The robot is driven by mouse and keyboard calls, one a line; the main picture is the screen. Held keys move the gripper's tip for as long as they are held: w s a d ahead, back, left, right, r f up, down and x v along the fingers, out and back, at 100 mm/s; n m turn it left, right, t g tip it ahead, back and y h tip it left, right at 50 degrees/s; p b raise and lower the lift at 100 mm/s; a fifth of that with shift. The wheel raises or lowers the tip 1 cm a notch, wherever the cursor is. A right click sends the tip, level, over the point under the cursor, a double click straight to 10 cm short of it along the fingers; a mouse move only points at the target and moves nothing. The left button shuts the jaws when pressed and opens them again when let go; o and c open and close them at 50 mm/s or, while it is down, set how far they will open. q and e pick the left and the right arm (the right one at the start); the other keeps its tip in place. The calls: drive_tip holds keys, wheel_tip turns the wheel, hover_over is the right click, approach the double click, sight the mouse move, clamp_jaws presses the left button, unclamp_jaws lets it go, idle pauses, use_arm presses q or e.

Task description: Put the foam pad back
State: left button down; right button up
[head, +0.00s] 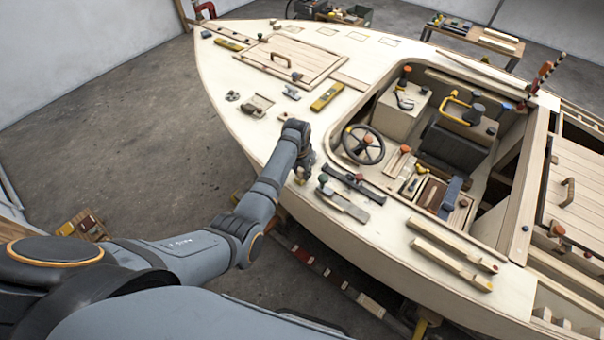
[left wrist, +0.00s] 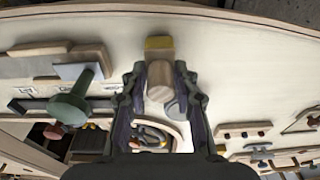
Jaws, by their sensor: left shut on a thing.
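My left gripper (head: 303,172) is at the near-left edge of the boat's deck, low over the pale plywood, beside the steering wheel. In the left wrist view its two fingers (left wrist: 160,100) are closed around a small tan piece (left wrist: 160,80). A yellow end (left wrist: 158,43) shows beyond it and a grey rounded part (left wrist: 177,108) at its side. I cannot tell whether these are one object, or whether the tan piece is the foam pad. In the head view the gripper mostly hides what it holds. I cannot pick out a foam pad elsewhere with certainty. My right gripper is not in view.
A steering wheel (head: 363,145) stands in the open cockpit beside a dark seat (head: 455,147). Right of the gripper, a dark bar (head: 353,187) and a flat tool (head: 343,205) lie on deck.

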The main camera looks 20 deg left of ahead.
sight(299, 178)
use_arm(q)
drive_tip(key=c, duration=1)
unclamp_jaws()
drive_tip(key=shift+f, duration=0.1)
drive_tip(key=r, duration=0.4)
drive_tip(key=s+r, duration=0.1)
drive_tip(key=r, duration=0.7)
drive_tip(key=shift+s+a+r, duration=0.1)
drive_tip(key=shift+s+a, duration=0.1)
drive_tip(key=shift+s, duration=0.15)
